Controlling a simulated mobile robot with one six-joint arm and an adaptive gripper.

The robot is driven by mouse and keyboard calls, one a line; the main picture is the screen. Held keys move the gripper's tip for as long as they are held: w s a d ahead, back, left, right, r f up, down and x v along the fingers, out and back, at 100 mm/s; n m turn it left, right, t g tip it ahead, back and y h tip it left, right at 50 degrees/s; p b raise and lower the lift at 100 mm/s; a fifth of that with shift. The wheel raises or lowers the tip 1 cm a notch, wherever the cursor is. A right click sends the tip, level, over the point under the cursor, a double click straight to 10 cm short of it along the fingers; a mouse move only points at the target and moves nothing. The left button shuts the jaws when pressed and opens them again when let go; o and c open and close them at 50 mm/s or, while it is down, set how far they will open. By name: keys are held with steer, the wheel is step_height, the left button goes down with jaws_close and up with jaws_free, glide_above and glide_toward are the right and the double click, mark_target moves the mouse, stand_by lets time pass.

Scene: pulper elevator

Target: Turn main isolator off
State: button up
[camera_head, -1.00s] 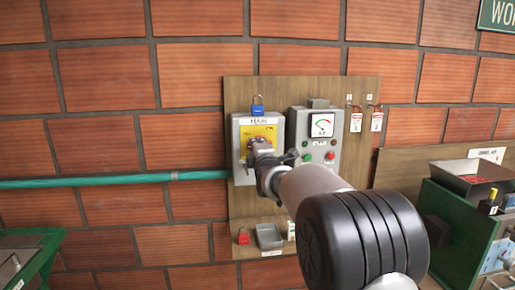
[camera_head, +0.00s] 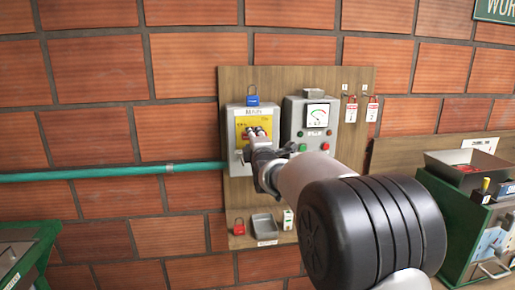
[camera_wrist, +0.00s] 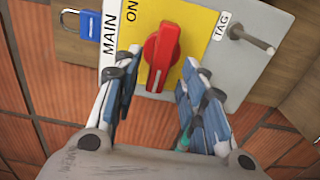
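The main isolator (camera_head: 239,112) is a grey box with a yellow plate (camera_wrist: 198,30) and a red rotary handle (camera_wrist: 162,57). It hangs on the left of the wooden board. In the wrist view the handle's long axis runs up and slightly right, its upper end right of the printed "ON". My gripper (camera_wrist: 168,65) is open, one finger on each side of the handle's lower part. I cannot tell whether the fingers touch it.
A blue padlock (camera_wrist: 80,22) hangs above the isolator, and a metal peg (camera_wrist: 252,40) sticks out beside "TAG". A meter box (camera_head: 318,115) is close on the right. Below are a red padlock (camera_head: 239,226) and a grey tray (camera_head: 265,228). A green pipe (camera_head: 110,172) enters from the left.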

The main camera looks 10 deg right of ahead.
steer(key=s, duration=0.9)
steer(key=shift+s, duration=0.35)
steer(key=s+f+m+g, duration=0.4)
steer(key=s+f+m, duration=0.1)
steer(key=s, duration=1)
steer(key=s+d+f+m+g, duration=0.1)
steer(key=s+f+m+g, duration=0.4)
steer(key=s, duration=0.9)
steer(key=s+f+m+g, duration=0.4)
steer(key=s+f+m, duration=0.3)
steer(key=s, duration=0.8)
steer(key=shift+s+d+f+m, duration=0.15)
steer(key=shift+s+f+m, duration=0.15)
steer(key=shift+m, duration=0.3)
